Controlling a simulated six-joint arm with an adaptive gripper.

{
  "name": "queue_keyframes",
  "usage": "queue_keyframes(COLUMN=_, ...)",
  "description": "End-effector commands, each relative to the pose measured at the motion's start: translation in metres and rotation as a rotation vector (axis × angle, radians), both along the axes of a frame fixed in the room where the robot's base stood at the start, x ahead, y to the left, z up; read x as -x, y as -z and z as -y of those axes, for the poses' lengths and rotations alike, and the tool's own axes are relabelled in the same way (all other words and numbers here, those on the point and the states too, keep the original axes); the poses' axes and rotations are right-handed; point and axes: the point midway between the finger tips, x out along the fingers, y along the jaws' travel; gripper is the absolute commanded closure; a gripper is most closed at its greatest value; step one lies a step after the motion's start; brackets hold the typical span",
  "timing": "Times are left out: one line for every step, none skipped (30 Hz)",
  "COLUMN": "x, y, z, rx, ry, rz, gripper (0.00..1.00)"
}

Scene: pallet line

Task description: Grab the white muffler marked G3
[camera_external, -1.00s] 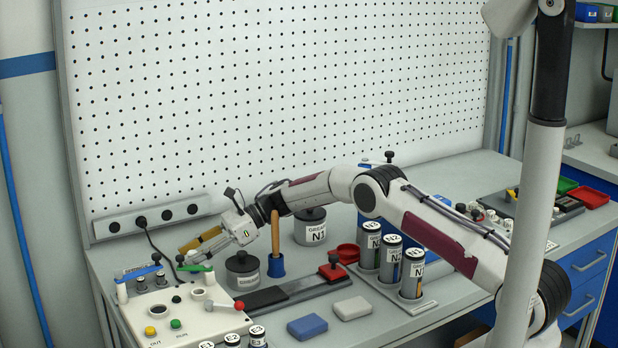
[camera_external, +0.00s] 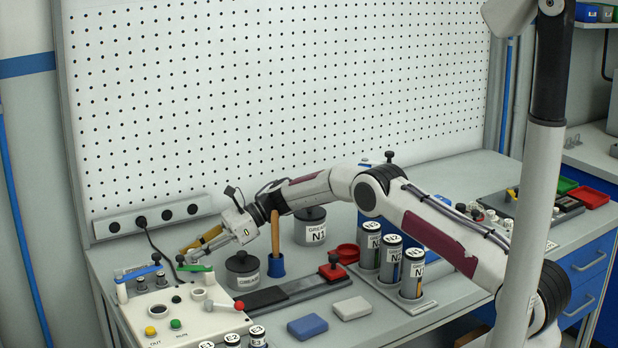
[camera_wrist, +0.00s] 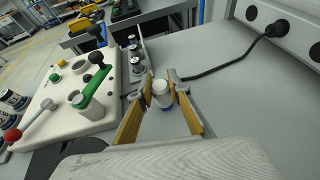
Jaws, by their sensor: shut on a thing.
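In the wrist view a small white cylinder, the white muffler (camera_wrist: 162,92), stands between the tips of my gripper (camera_wrist: 161,90), with a blue band near its base. Both fingertips touch its sides, and the long yellow-brown fingers reach forward around it. I cannot read a G3 mark on it. In the external view my gripper (camera_external: 188,255) is low at the back left of the bench, behind the white control panel. The muffler cannot be made out there.
The white control panel (camera_external: 180,322) with green and blue levers is close beside my gripper. A dark lidded pot (camera_external: 243,272) and a wooden-handled tool in a blue holder (camera_external: 276,266) stand to the right. A black cable (camera_wrist: 225,67) runs to the wall sockets.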

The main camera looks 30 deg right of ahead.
Motion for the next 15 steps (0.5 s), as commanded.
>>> queue_keyframes(x=0.0, y=-0.004, z=0.0, rx=-0.001, ry=-0.001, rz=0.002, gripper=1.0)
queue_keyframes(x=0.0, y=-0.006, z=0.0, rx=-0.001, ry=-0.001, rz=0.002, gripper=1.0)
queue_keyframes(x=0.0, y=-0.01, z=0.0, rx=-0.001, ry=0.0, rz=0.003, gripper=1.0)
queue_keyframes(x=0.0, y=-0.013, z=0.0, rx=-0.001, ry=0.0, rz=0.003, gripper=1.0)
queue_keyframes(x=0.0, y=-0.016, z=0.0, rx=-0.001, ry=0.0, rz=0.003, gripper=1.0)
queue_keyframes(x=0.0, y=-0.02, z=0.0, rx=-0.001, ry=-0.001, rz=0.002, gripper=1.0)
queue_keyframes(x=0.0, y=-0.024, z=0.0, rx=0.0, ry=-0.001, rz=0.002, gripper=1.0)
queue_keyframes(x=0.0, y=-0.028, z=0.0, rx=0.0, ry=-0.001, rz=0.003, gripper=1.0)
queue_keyframes(x=0.0, y=-0.034, z=0.0, rx=0.0, ry=-0.001, rz=0.004, gripper=1.0)
queue_keyframes(x=0.0, y=-0.039, z=0.0, rx=0.0, ry=-0.001, rz=0.004, gripper=1.0)
queue_keyframes(x=0.0, y=-0.043, z=0.0, rx=-0.001, ry=0.0, rz=0.003, gripper=1.0)
queue_keyframes(x=0.0, y=-0.049, z=0.0, rx=-0.001, ry=0.0, rz=0.003, gripper=1.0)
queue_keyframes(x=0.0, y=-0.054, z=0.0, rx=0.0, ry=0.0, rz=0.005, gripper=1.0)
queue_keyframes(x=-0.001, y=-0.058, z=0.0, rx=0.0, ry=0.0, rz=0.005, gripper=1.0)
queue_keyframes(x=-0.001, y=-0.064, z=0.0, rx=0.0, ry=0.001, rz=0.004, gripper=1.0)
